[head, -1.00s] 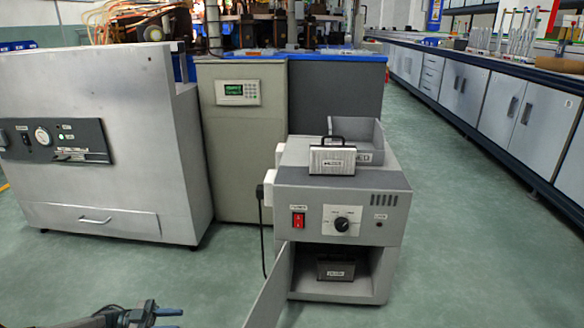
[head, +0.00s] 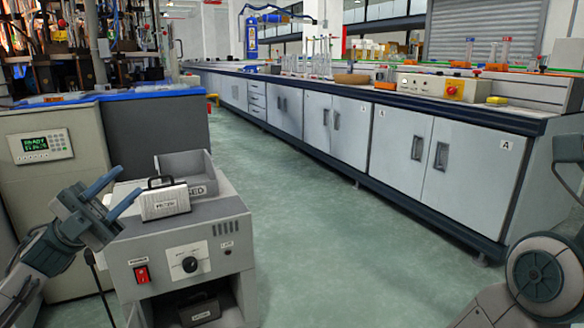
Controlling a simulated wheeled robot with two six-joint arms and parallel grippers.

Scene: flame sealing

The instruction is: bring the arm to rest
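My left gripper (head: 131,179) is raised at the left of the head view, fingers spread apart with nothing between them. It is in front of the left part of the grey machine (head: 225,222). A small silver case (head: 165,202) with a black handle sits upright on the machine's top. The fingertips appear close to its left side in the picture; I cannot tell the gap in depth. A second dark labelled case (head: 200,312) is in the machine's lower compartment, cut off by the frame's bottom. Part of my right arm shows at the right edge, but its gripper does not.
An open grey bin (head: 195,164) is at the back of the machine's top. A beige cabinet (head: 35,180) with a green display stands behind on the left. A long bench (head: 340,135) with glassware runs along the right. Green floor (head: 330,230) between is clear.

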